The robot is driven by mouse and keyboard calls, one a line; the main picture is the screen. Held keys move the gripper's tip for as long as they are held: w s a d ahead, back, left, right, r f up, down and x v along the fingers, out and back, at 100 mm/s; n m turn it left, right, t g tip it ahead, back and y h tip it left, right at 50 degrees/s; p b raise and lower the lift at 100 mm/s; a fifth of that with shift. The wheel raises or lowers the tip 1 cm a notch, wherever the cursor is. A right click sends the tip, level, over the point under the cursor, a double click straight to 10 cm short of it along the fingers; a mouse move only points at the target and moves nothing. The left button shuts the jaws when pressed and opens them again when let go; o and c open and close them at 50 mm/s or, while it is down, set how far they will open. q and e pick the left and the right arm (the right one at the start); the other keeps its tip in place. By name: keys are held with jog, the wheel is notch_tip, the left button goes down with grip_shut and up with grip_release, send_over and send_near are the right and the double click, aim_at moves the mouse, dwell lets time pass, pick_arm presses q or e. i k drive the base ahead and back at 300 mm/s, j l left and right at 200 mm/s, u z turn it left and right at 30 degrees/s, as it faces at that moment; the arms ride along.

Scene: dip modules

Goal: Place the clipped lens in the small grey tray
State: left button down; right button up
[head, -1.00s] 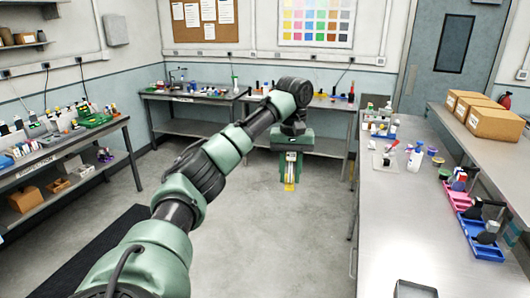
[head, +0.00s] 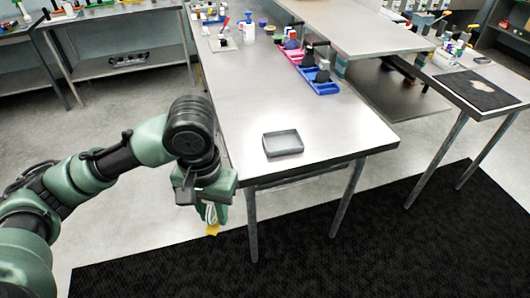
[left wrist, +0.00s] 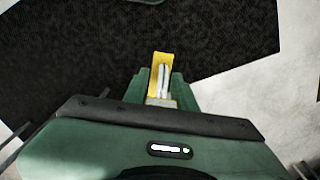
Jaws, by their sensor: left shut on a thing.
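The small grey tray (head: 283,152) sits near the front end of the long metal table and looks empty. My left gripper (head: 211,216) is in front of the table's left side, off its edge, pointing down over the floor. It is shut on a yellow clip with a pale, thin piece in it, the clipped lens (head: 212,230). In the left wrist view, the clipped lens (left wrist: 160,60) shows between the green fingers, over the dark mat. The pale piece is too small to make out clearly. My right gripper is not in view.
The metal table (head: 240,110) has clear room around the tray. Blue bins (head: 322,88) and pink bins (head: 292,55) with dark items stand further back along its right side. A black floor mat (head: 340,225) lies in front. Another bench (head: 480,95) stands at the right.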

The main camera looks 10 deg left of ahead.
aim_at(283, 144)
jog(key=i+u, duration=0.1)
jog(key=u, duration=0.25)
jog(key=l+u, duration=0.15)
jog(key=u, duration=0.15)
jog(key=i+l+u, duration=0.1)
jog(key=u, duration=0.25)
jog(key=i+l+u, duration=0.1)
jog(key=l, duration=0.3)
jog(key=i+l+u, duration=0.15)
jog(key=l, duration=0.3)
jog(key=i+l+u, duration=0.1)
jog(key=i+l, duration=0.15)
jog(key=l, duration=0.2)
jog(key=i+l+u, duration=0.15)
jog(key=l, duration=0.3)
jog(key=i+l+u, duration=0.1)
jog(key=l, duration=0.35)
jog(key=i+l+u, duration=0.15)
jog(key=l, duration=0.35)
